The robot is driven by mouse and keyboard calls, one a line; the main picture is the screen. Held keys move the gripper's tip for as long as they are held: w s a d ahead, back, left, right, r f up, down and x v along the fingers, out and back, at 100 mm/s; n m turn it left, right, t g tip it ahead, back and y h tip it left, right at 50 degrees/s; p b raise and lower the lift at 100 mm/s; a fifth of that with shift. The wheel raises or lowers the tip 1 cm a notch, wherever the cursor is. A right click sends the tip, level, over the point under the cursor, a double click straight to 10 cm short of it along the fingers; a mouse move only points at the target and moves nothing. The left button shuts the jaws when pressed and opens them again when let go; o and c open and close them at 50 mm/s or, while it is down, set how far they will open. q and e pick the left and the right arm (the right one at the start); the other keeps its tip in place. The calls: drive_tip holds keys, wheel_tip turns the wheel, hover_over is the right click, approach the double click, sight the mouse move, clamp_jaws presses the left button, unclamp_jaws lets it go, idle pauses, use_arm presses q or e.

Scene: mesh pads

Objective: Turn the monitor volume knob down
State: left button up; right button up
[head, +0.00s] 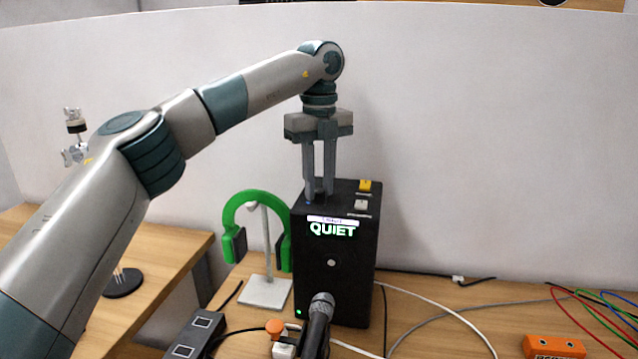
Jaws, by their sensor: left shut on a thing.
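A black box-shaped monitor (350,275) stands on the wooden table, with a lit green "QUIET" display on its upper front and a small round grey button below that. My left gripper (319,190) points straight down over the left part of the monitor's top. Its two fingers are shut on a small dark knob (318,197), which is mostly hidden between them. My right gripper is not in view.
Green headphones (250,205) hang on a white stand left of the monitor. A dark microphone (318,320) stands in front of it. A grey switch box (193,335) lies front left, an orange box (553,346) front right. Cables cross the table's right side.

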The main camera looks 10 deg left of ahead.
use_arm(q)
drive_tip(key=shift+r, duration=0.15)
drive_tip(key=o, duration=1)
drive_tip(key=shift+o, duration=0.2)
drive_tip(key=shift+r, duration=0.7)
wheel_tip(320, 180, up, 9)
wheel_tip(320, 180, up, 5)
drive_tip(key=p, duration=0.2)
hover_over(319, 190)
drive_tip(key=shift+r+p, duration=0.7)
drive_tip(key=shift+r, duration=0.25)
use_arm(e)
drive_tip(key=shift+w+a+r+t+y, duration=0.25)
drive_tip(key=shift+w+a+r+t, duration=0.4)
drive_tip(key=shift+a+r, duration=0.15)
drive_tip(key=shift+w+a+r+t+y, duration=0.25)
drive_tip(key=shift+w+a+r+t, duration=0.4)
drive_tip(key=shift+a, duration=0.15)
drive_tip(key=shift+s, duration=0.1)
